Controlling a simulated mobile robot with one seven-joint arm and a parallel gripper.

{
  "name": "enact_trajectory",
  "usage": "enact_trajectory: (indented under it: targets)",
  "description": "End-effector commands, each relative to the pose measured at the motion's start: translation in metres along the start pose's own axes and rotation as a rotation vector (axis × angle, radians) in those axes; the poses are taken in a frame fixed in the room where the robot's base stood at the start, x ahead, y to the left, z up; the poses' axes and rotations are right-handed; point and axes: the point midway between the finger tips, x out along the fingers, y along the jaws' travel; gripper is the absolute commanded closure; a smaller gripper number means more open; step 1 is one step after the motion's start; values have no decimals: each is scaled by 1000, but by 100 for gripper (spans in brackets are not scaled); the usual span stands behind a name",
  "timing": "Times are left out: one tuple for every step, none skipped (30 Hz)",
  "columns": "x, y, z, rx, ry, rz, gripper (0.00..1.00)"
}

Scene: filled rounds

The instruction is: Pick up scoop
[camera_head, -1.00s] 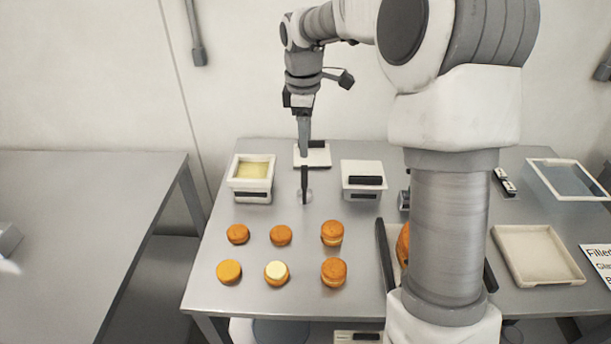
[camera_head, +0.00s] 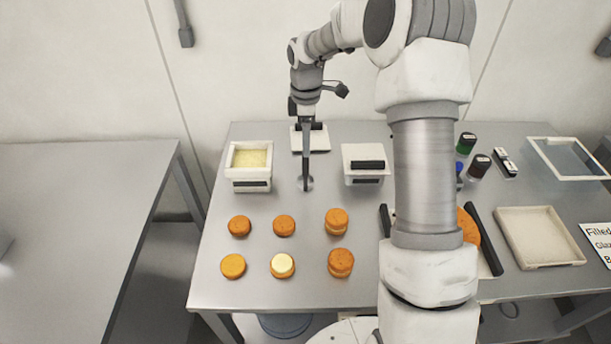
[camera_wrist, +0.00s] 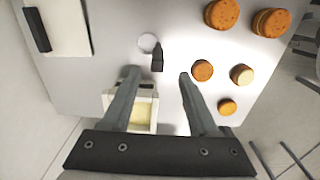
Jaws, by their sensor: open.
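The scoop has a dark upright-looking handle (camera_head: 306,172) and a pale round bowl, and it stands on the table behind the rows of round pastries. In the wrist view its black handle (camera_wrist: 157,60) and round bowl show just beyond the fingertips, roughly centred between them. My gripper (camera_head: 306,146) is above the scoop, pointing down, and overlaps the handle's top in the head view. I cannot tell whether a finger touches the handle.
A white tub with yellow filling (camera_head: 249,158) stands left of the scoop, and a lidded white container (camera_head: 364,163) stands right. A white block (camera_head: 310,140) lies behind. Several orange rounds (camera_head: 284,226) lie in front. A beige tray (camera_head: 541,236) is at the right.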

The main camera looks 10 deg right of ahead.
Motion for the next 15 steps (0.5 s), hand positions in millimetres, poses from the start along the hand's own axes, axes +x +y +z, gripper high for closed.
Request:
enact_trajectory:
  targets:
    - [11,-1,0,-1,-1,-5,40]
    - [16,-1,0,-1,-1,-4,40]
    - [23,-1,0,-1,-1,-3,40]
    - [27,0,0,-1,-1,-2,40]
    - [31,0,0,-1,-1,-3,40]
    - [35,0,-1,0,0,-2,40]
    - [37,0,-1,0,0,0,40]
    - [39,0,-1,0,0,0,40]
    - [41,0,-1,0,0,0,40]
    - [42,0,0,0,0,0,40]
    - [44,0,0,0,0,-1,40]
    - [47,0,-1,0,0,-2,40]
    - [49,0,-1,0,0,-2,40]
    - [53,1,-1,0,0,-2,40]
    - [58,1,-1,0,-1,-3,40]
